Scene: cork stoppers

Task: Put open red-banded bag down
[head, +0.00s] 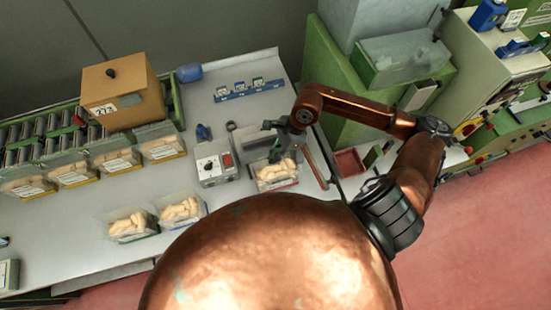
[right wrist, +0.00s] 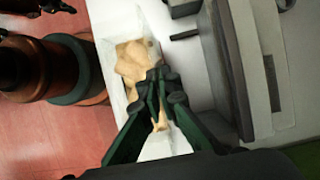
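The open red-banded bag (head: 278,184) is a clear bag of pale corks with a reddish strip along its lower edge. In the head view it is at the right part of the bench, right of the grey control box. My right gripper (head: 274,153) is at its far top edge, pointing down. In the right wrist view the fingertips (right wrist: 157,80) are close together on the bag's side, with corks in the bag (right wrist: 131,62) beside them. I cannot tell whether the bag's underside touches the bench. My left gripper is not in view.
A grey control box (head: 213,165) stands close left of the bag. Two other cork bags, one green-banded (head: 131,226) and one blue-banded (head: 182,211), sit near the bench's front. More bags line the rack (head: 105,143). A blue holder (head: 248,91) lies behind. Bare bench (head: 80,225) shows left.

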